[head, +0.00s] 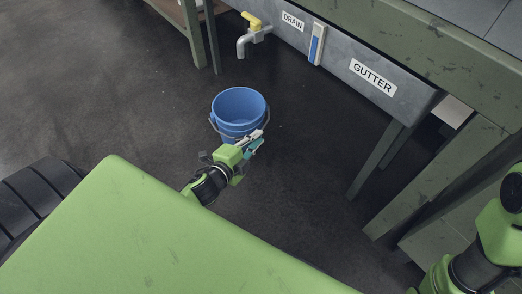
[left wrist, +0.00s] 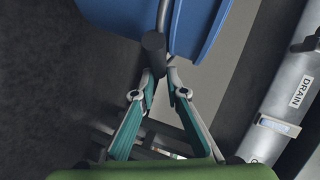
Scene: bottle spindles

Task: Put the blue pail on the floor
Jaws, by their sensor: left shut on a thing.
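The blue pail (head: 238,103) is upright and looks empty in the head view, over the dark floor (head: 130,90) and in front of the gutter. I cannot tell whether its base touches the floor. My left gripper (head: 256,141) is at the pail's near side. In the left wrist view the fingertips (left wrist: 160,78) close on the dark grip of the pail's handle (left wrist: 153,52), with the blue pail wall (left wrist: 195,25) just beyond. My right arm shows at the lower right of the head view, but its gripper is out of view.
The grey gutter (head: 330,55), labelled DRAIN and GUTTER, runs along the upper right on green legs. A tap with a yellow handle (head: 251,21) sticks out behind the pail. A blue-filled gauge (head: 317,44) is on the gutter's face. Floor left of the pail is clear.

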